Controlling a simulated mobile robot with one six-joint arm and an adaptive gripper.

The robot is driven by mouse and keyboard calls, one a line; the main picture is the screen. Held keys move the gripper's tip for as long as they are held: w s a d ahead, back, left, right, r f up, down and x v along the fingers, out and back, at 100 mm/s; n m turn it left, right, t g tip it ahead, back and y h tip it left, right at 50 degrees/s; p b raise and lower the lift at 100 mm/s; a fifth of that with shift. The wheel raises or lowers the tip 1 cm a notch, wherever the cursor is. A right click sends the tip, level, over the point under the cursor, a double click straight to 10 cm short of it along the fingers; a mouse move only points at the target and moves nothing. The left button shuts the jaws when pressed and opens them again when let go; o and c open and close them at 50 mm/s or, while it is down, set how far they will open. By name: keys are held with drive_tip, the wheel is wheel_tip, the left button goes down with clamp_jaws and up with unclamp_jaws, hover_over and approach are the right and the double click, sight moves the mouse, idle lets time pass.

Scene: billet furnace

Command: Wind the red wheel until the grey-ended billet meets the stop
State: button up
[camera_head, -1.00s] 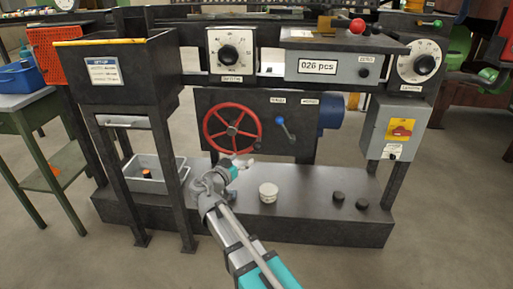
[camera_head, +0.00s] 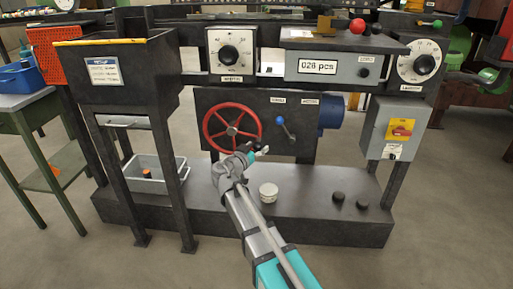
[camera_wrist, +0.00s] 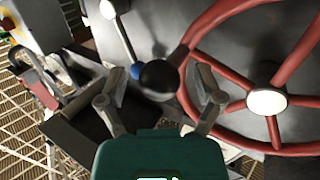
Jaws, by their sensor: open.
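The red wheel (camera_head: 206,130) stands upright on the dark machine front in the head view. It fills the right of the wrist view, with spokes and a pale hub (camera_wrist: 266,103). A black ball knob (camera_wrist: 160,80) sits at the wheel's rim. My gripper (camera_head: 262,151) is open at the wheel's lower right in the head view. In the wrist view my gripper (camera_wrist: 161,92) has its fingers either side of the knob in the picture; contact cannot be told. I cannot make out the grey-ended billet or the stop.
A blue-knobbed lever (camera_head: 286,129) is just right of the wheel. A white round item (camera_head: 268,192) and black knobs lie on the base plinth (camera_head: 310,222). A grey bin (camera_head: 152,184) stands at left. A switch box (camera_head: 394,128) hangs at right.

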clamp_jaws()
drive_tip(key=shift+a, duration=0.2)
drive_tip(key=shift+d, duration=0.2)
drive_tip(key=shift+d, duration=0.1)
